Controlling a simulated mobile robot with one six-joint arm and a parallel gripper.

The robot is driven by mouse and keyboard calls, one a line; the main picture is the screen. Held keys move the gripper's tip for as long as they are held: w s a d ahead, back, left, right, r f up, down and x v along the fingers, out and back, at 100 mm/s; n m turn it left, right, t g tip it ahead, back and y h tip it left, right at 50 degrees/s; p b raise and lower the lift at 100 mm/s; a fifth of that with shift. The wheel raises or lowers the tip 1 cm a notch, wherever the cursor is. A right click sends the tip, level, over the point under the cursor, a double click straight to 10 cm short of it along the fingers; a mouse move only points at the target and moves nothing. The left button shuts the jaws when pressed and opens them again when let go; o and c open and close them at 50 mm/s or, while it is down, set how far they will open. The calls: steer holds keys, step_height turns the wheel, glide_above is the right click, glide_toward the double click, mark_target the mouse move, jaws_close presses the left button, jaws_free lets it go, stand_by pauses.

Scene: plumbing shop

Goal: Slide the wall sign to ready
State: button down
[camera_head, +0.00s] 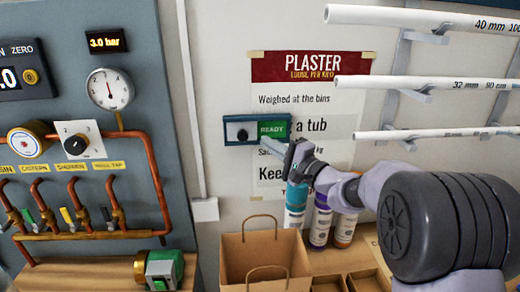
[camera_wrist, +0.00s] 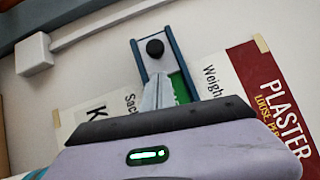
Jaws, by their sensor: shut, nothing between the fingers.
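The wall sign (camera_head: 227,130) is a blue frame mounted on the wall over the plaster poster. Its slider with a black knob (camera_head: 242,135) sits at the left end, and a green panel reading READY (camera_head: 272,129) shows on the right. My gripper (camera_head: 265,140) is shut and empty, its tips at the sign's lower edge just right of the knob. In the wrist view the knob (camera_wrist: 155,48) is a little beyond my fingertips (camera_wrist: 160,78), which overlap the slider and the green panel (camera_wrist: 183,87). I cannot tell whether they touch the sign.
White pipes (camera_head: 430,83) on brackets project at the upper right. Below stand a paper bag (camera_head: 262,262) and several bottles (camera_head: 320,225), close under my gripper. A panel with gauges and copper pipes (camera_head: 150,180) is on the left.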

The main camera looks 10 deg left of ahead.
steer(key=v, duration=1)
steer(key=shift+d+p, duration=0.25)
steer(key=shift+p, duration=0.1)
steer(key=s+a+f+n+g+h+b, duration=0.1)
steer(key=s+g, duration=0.1)
steer(key=s, duration=0.4)
steer(key=s+a+f+n+g+h, duration=0.1)
steer(key=s+g, duration=0.2)
steer(key=s, duration=0.4)
steer(key=s+a+f+n+g+h+b, duration=0.1)
steer(key=s+f+n+g, duration=0.1)
steer(key=s, duration=0.5)
steer(key=shift+s+g+h+b, duration=0.2)
steer(key=shift+g+h+b, duration=0.1)
steer(key=s+d+f+t+h+b, duration=0.1)
steer(key=s+d+f+h, duration=0.3)
steer(key=s+d+h, duration=0.1)
steer(key=s+d+f+h+b, duration=0.1)
steer(key=s+d+f+h, duration=0.3)
steer(key=s+d, duration=0.4)
steer(key=shift+s+d+f+t+h, duration=0.25)
steer(key=shift+d+f+t+h, duration=0.15)
steer(key=shift+d, duration=0.65)
